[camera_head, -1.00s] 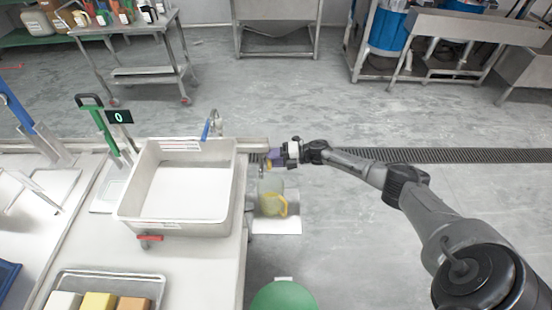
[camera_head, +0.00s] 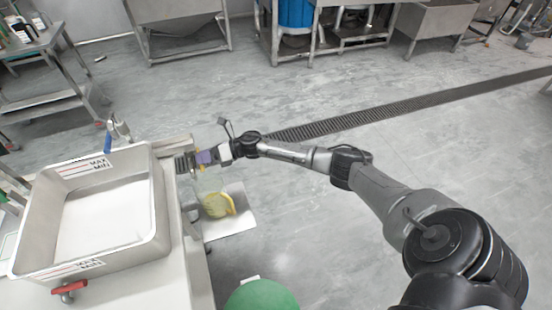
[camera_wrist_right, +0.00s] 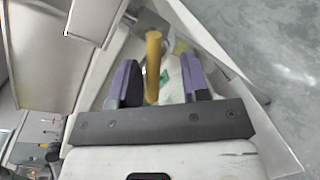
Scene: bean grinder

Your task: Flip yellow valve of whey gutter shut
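The yellow valve handle (camera_wrist_right: 153,68) shows in the right wrist view as an upright bar between the two purple fingers of my right gripper (camera_wrist_right: 161,74). The fingers stand apart, with a gap on each side of the handle, slightly wider on the right. In the head view my right gripper (camera_head: 203,158) is at the end of the metal gutter (camera_head: 176,145), beside the white vat. There the valve is mostly hidden by the fingers; only a bit of yellow shows. My left gripper is out of view.
A clear jug with yellow content (camera_head: 217,205) stands on a white sheet (camera_head: 239,222) below the gutter end. The white vat (camera_head: 158,205) with a red-handled tap (camera_head: 68,287) is on the left. A green round object (camera_head: 261,297) is at the bottom. Floor on the right is clear.

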